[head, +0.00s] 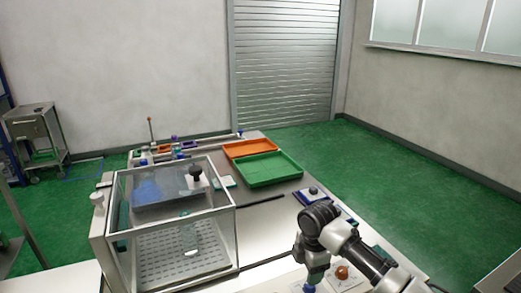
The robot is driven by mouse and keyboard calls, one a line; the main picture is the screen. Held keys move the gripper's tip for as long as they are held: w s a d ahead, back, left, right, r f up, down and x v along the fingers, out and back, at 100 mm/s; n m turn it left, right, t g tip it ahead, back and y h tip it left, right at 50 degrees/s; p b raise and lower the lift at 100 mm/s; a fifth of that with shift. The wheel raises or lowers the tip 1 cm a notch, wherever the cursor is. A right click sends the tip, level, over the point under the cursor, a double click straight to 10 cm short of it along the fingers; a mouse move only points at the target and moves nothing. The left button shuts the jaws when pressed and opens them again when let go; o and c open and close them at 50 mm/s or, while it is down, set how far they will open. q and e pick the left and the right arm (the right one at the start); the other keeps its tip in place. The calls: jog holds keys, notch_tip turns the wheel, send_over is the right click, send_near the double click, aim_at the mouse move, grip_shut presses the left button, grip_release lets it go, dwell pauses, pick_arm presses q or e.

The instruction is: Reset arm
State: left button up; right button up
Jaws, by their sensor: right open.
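My right arm comes in from the lower right of the head view. Its gripper (308,287) points down at the bottom edge of the picture and is largely cut off or hidden. An orange-brown round thing (342,272) sits on a pale plate just right of it; I cannot tell whether they touch. My left arm and gripper are not in view.
A clear-walled box (236,240) with a perforated floor stands on the left of the table. A green tray (268,169) and an orange tray (247,147) lie behind it. The table's middle (262,222) is mostly bare.

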jog(key=shift+m+y, duration=0.6)
jog(key=shift+m, duration=0.3)
jog(key=s+a+f, duration=0.1)
jog(key=s, duration=0.1)
jog(key=s+a+f, duration=0.1)
jog(key=s+f, duration=0.1)
jog(key=s+a+f, duration=0.1)
jog(key=s+f, duration=0.1)
jog(key=shift+s+a+f, duration=0.2)
jog(key=shift+s+a, duration=0.05)
jog(key=shift+a, duration=0.15)
jog(key=s+a+f+m+t+y, duration=0.1)
jog(key=s+f+m, duration=0.3)
jog(key=s, duration=0.6)
jog(key=s+d+r+m+t+h, duration=0.1)
jog(key=s+d+r+m, duration=0.1)
jog(key=s+d+m, duration=0.5)
jog(key=s+d+r+m+t+h, duration=0.1)
jog(key=s+d+m+t, duration=0.15)
jog(key=s+m, duration=0.55)
notch_tip(320, 180, down, 24)
jog(key=s+n+g, duration=0.2)
jog(key=n, duration=0.1)
jog(key=s+d+f+g, duration=0.1)
jog(key=s+d+f, duration=0.2)
jog(key=s+f, duration=1.3)
jog(key=shift+s+f, duration=0.2)
jog(key=shift+f, duration=0.7)
